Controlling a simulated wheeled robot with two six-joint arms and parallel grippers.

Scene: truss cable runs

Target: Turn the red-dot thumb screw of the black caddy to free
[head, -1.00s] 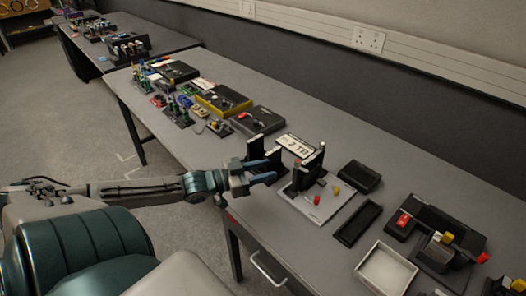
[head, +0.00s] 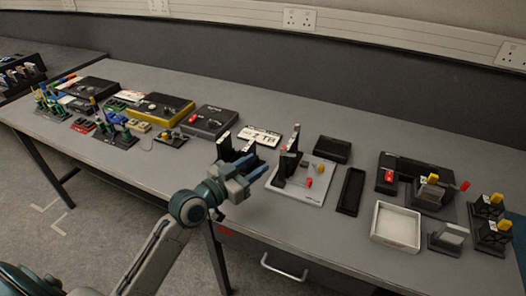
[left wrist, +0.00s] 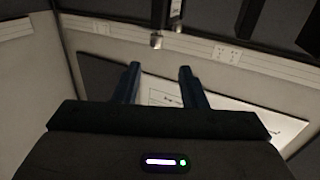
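I cannot tell for sure which piece is the black caddy, and no red dot is readable at this size. A black unit (head: 410,168) on the right of the bench carries a red block (head: 388,176), a yellow knob (head: 433,178) and a red-tipped piece (head: 464,186). A pale plate (head: 298,194) with black uprights bears a small red knob (head: 308,182) and a yellow one (head: 322,168). My left gripper (head: 258,168) is open and empty, just left of this plate; its parted blue fingers show in the left wrist view (left wrist: 160,82). My right gripper is out of view.
A white tray (head: 396,243), a narrow black tray (head: 350,190) and a black box (head: 332,149) stand beside the plate. Black pieces with yellow knobs (head: 494,234) stand at the right. Several cases and boards crowd the left. The bench behind is clear.

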